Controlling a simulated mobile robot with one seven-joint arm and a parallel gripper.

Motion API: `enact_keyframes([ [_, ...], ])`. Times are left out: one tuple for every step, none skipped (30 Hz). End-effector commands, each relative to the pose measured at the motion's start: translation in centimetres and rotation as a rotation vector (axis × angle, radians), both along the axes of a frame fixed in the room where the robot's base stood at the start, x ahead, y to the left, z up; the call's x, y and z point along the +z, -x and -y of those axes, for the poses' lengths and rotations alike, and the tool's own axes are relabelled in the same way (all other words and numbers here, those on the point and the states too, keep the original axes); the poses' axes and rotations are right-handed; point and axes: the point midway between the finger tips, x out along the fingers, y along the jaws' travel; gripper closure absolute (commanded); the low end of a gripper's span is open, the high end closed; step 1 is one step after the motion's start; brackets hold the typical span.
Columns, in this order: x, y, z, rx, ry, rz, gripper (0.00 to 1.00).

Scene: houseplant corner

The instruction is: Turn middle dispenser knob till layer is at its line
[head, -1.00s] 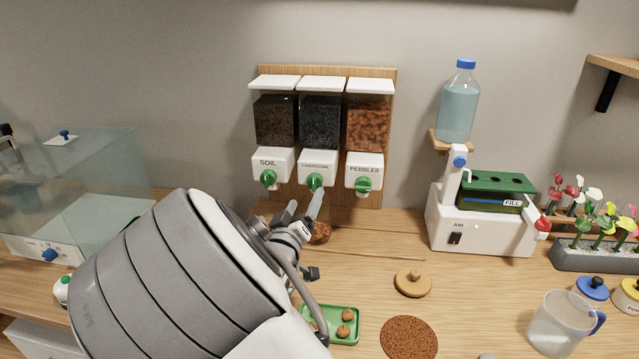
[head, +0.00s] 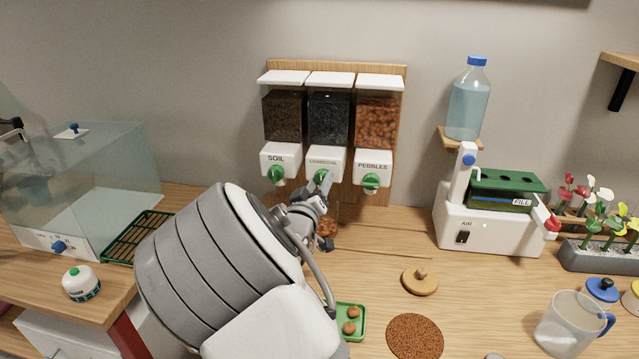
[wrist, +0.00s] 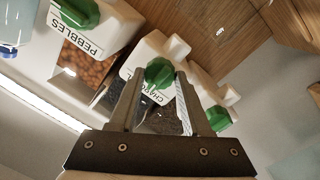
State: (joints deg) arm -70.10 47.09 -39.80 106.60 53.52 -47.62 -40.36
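The middle dispenser, labelled CHARCOAL (head: 323,163), hangs on the wall board between SOIL and PEBBLES and holds dark grains. Its green knob (head: 320,176) is partly covered by my gripper (head: 319,190) in the head view. In the wrist view the knob (wrist: 160,73) lies between the tips of my gripper (wrist: 160,84). The fingers stand apart, one on each side, and a gap shows at the right finger. A clear jar (head: 327,227) with brown pebbles in it stands below, partly hidden by my gripper. Its line and any charcoal layer cannot be made out.
The soil knob (head: 276,175) and pebbles knob (head: 371,182) flank the middle one closely. A green tray (head: 350,335) with brown balls, a wooden lid (head: 420,281) and a brown round mat (head: 414,337) lie on the table. A white filling station (head: 487,227) stands to the right.

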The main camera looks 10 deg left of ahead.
Motion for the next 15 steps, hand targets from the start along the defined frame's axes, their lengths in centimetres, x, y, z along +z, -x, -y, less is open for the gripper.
enact_keyframes([
  [0.01, 0.01, 0.01, 0.000, 0.000, 0.000, 0.71],
  [0.01, 0.01, 0.01, 0.000, 0.000, 0.000, 0.76],
  [0.01, 0.02, 0.01, 0.000, 0.000, 0.000, 0.83],
  [0.01, 0.02, 0.01, 0.000, 0.000, 0.000, 0.89],
  [0.01, 0.02, 0.01, 0.000, 0.000, 0.000, 0.94],
  [0.01, 0.02, 0.01, 0.000, 0.000, 0.000, 1.00],
  [0.01, 0.02, 0.01, 0.000, 0.000, 0.000, 1.00],
  [0.01, 0.02, 0.01, 0.000, 0.000, 0.000, 1.00],
  [0.00, 0.02, 0.01, 0.000, -0.001, 0.000, 1.00],
  [0.00, 0.02, 0.01, 0.000, -0.002, 0.000, 1.00],
  [-0.01, 0.02, 0.02, 0.000, -0.004, 0.000, 1.00],
  [-0.02, 0.02, 0.02, -0.001, -0.008, -0.001, 1.00],
  [-0.04, 0.01, 0.04, -0.001, -0.012, 0.000, 1.00],
  [-0.04, 0.01, 0.04, -0.001, -0.018, -0.001, 1.00],
  [-0.05, 0.00, 0.06, -0.001, -0.028, -0.001, 1.00],
])
